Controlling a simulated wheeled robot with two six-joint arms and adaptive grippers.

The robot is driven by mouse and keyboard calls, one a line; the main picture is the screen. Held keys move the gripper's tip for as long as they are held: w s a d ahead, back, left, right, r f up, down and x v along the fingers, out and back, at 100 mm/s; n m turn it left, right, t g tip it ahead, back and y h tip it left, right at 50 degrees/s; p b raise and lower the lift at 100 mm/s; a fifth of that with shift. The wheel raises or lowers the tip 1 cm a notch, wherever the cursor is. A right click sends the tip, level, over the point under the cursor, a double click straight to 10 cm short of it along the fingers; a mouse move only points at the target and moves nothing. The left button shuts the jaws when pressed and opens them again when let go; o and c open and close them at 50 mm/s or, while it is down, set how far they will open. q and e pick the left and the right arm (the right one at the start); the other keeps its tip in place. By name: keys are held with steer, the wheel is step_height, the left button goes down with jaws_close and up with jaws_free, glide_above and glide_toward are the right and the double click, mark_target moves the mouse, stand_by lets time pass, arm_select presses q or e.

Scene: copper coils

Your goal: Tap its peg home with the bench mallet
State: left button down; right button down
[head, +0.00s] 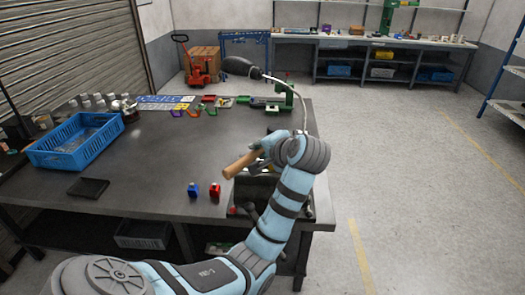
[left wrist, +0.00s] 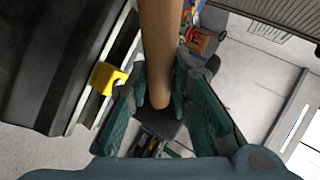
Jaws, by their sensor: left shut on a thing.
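My left gripper (head: 262,147) is over the table's right part, shut on the wooden handle (head: 240,164) of the mallet. The handle slants down to the left in the head view. In the left wrist view the handle (left wrist: 157,45) runs between the fingers of the left gripper (left wrist: 160,88). I cannot make out the mallet's head. A yellow piece (left wrist: 108,78) sits at a metal strip beside a dark body in the wrist view; whether it is the peg I cannot tell. A dark fixture (head: 258,190) under the gripper is partly hidden by my arm. My right gripper is not in view.
A small blue piece (head: 193,189) and a red piece (head: 215,190) stand on the dark table (head: 150,165). A blue crate (head: 72,150) and a black tray (head: 88,188) are to the left. A dark lamp head (head: 241,67) on a thin curved neck rises behind the gripper.

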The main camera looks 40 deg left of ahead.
arm_select(q)
step_height(320, 180, down, 4)
steer(key=shift+f+b, duration=0.1)
steer(key=shift+b, duration=0.65)
steer(key=shift+r+p, duration=0.35)
steer(key=shift+r, duration=0.3)
step_height(320, 180, up, 7)
steer(key=shift+r+p, duration=0.2)
steer(key=shift+p, duration=0.2)
